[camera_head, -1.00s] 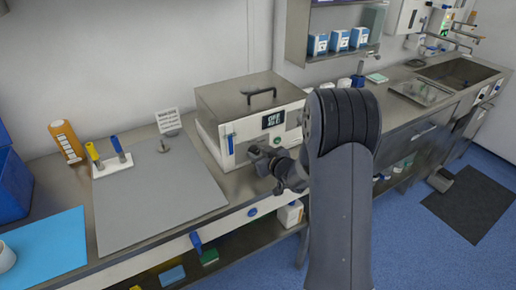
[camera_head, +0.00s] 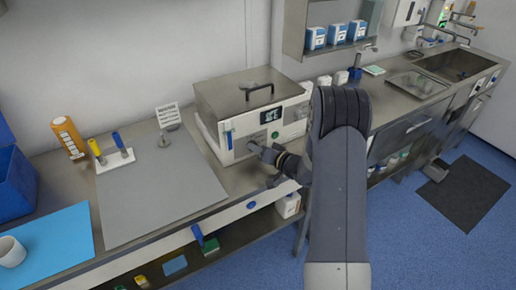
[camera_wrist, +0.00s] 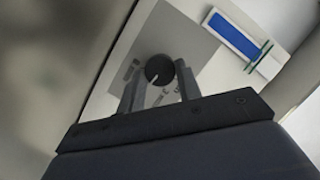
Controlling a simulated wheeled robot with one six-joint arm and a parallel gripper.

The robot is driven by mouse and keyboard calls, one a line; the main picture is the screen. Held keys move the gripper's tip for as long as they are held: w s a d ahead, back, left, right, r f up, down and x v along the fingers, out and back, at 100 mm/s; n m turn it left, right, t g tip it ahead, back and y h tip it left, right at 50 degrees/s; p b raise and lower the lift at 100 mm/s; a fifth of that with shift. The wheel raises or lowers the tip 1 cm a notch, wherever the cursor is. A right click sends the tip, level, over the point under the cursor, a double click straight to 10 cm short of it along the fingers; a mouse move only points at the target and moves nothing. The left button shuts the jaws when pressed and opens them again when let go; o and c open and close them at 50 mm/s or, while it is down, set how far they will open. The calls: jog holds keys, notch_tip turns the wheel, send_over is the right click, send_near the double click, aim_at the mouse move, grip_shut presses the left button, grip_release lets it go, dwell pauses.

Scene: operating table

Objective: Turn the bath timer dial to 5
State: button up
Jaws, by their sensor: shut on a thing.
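The bath (camera_head: 228,98) is a steel box with a handled lid and a pale front panel carrying a dark display (camera_head: 270,116). In the wrist view, the round dark timer dial (camera_wrist: 158,69) sits on a grey plate of the panel, between my two fingertips. My gripper (camera_wrist: 157,82) is shut on the dial, one finger on either side. In the head view my gripper (camera_head: 256,149) meets the lower front of the panel and hides the dial. The dial's numbers and pointer cannot be read.
A blue-marked strip (camera_wrist: 233,34) is on the panel beside the dial. Left of the bath lie a grey mat (camera_head: 150,195), a white block with yellow and blue handles (camera_head: 115,160), and a small sign (camera_head: 168,116). A sink (camera_head: 458,65) is at far right.

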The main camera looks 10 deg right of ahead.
jog(key=shift+m, duration=0.3)
jog(key=o, duration=1)
jog(key=b+v, duration=0.2)
jog(key=v, duration=0.8)
jog(key=shift+s+d, duration=0.25)
jog(key=shift+s, duration=0.1)
jog(key=shift+w+a, duration=0.1)
jog(key=shift+w, duration=0.05)
jog(key=p+x, duration=0.2)
jog(key=x, duration=0.8)
jog(key=shift+w+a, duration=0.2)
jog(key=shift+w, duration=0.05)
